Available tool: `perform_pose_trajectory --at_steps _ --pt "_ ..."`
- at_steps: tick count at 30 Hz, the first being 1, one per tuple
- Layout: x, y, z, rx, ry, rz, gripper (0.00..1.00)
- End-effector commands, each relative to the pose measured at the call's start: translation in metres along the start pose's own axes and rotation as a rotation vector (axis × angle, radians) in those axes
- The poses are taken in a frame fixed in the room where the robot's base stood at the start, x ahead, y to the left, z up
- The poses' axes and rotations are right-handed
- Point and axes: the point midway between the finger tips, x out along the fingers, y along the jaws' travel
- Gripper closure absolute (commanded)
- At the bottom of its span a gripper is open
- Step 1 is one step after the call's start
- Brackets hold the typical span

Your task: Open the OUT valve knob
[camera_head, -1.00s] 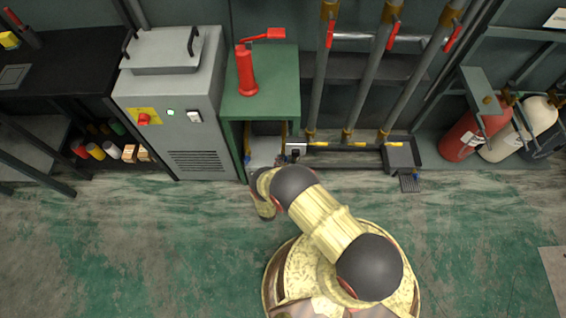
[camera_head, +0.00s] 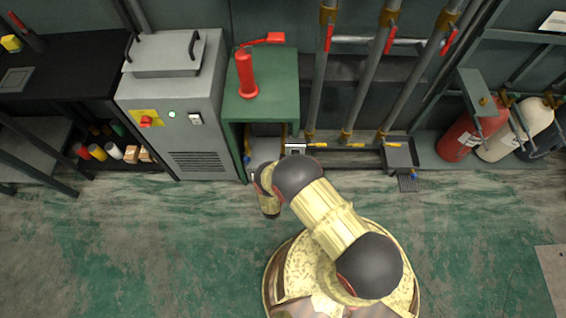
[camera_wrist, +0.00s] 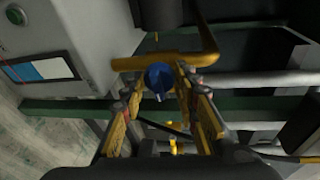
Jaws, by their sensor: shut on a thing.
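In the wrist view a round blue valve knob (camera_wrist: 159,77) with a small pale tip sits between the two yellow fingers of my gripper (camera_wrist: 161,84), in front of a yellow pipe (camera_wrist: 185,60). The fingers are shut on the knob. No OUT label is readable on it. In the head view my arm reaches to the front of the green cabinet (camera_head: 262,105), and my fingers and the held knob are hidden behind my wrist.
A grey machine (camera_head: 180,110) stands left of the cabinet. Pipes with red-handled valves rise at the right, and a red gas cylinder (camera_head: 463,138) stands further right. The green floor in front is clear.

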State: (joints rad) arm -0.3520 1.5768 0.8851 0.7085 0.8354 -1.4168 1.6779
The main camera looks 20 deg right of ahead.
Motion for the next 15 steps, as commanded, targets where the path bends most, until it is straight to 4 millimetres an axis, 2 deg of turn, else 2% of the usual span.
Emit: perform_pose_trajectory --at_steps 15 --pt "-0.0022 0.0044 -0.0038 0.047 -0.006 0.021 0.95"
